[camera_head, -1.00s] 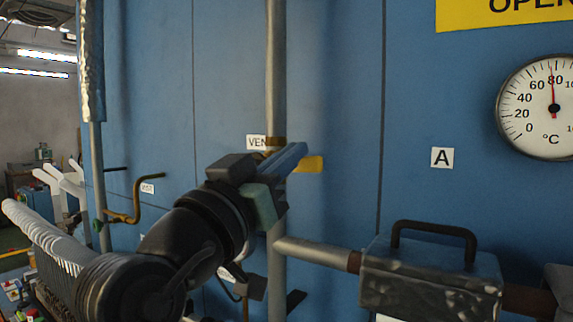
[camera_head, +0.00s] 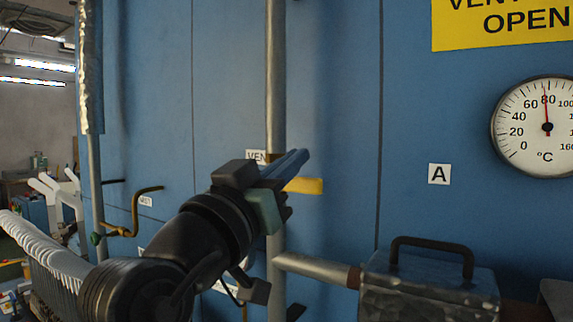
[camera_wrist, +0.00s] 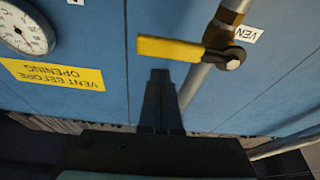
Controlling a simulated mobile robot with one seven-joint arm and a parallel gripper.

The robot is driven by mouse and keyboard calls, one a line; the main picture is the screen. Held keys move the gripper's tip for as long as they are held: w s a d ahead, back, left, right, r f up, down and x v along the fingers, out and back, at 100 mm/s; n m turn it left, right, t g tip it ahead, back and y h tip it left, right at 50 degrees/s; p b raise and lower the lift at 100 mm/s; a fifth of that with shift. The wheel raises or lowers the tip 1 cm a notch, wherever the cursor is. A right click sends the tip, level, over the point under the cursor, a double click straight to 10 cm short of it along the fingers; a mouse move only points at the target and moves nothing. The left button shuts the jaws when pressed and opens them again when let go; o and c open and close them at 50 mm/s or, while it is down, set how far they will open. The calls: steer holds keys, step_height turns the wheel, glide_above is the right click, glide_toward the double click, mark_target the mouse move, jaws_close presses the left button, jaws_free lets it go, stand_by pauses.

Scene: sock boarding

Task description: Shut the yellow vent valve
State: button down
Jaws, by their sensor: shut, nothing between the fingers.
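The yellow vent valve handle (camera_head: 305,186) sticks out level to the right of the vertical grey pipe (camera_head: 276,85) in the head view. My gripper hides its pipe end there. In the wrist view, which is turned upside down, the whole yellow handle (camera_wrist: 170,48) shows, lying across the picture to its pivot on the pipe (camera_wrist: 197,82). My gripper (camera_head: 301,155) is shut and empty. In the wrist view the shut fingertips (camera_wrist: 161,74) point at the blue wall just beside the handle's long edge. I cannot tell whether they touch it.
A "VENT" label (camera_head: 256,156) is beside the pipe. A dial gauge (camera_head: 535,127) and a yellow sign (camera_head: 505,22) are at right. A metal box with a dark handle (camera_head: 430,280) sits low right. A brown crank lever (camera_head: 135,215) is at left.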

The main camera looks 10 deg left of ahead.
steer(key=r+b+v, duration=0.1)
steer(key=r+v, duration=0.1)
steer(key=v, duration=0.7)
steer(key=shift+s+a+b, duration=0.35)
steer(key=shift+s+b, duration=0.05)
steer(key=shift+s, duration=0.1)
steer(key=s+d+r+n+t+y+p, duration=0.2)
steer(key=s+d+r+t+y+p, duration=0.4)
steer(key=d+r, duration=0.5)
steer(key=shift+s+r+n+t+y+p, duration=0.35)
steer(key=shift+s+r+p, duration=0.5)
steer(key=shift+s+p, duration=0.3)
steer(key=shift+w+a, duration=0.1)
steer(key=shift+w, duration=0.05)
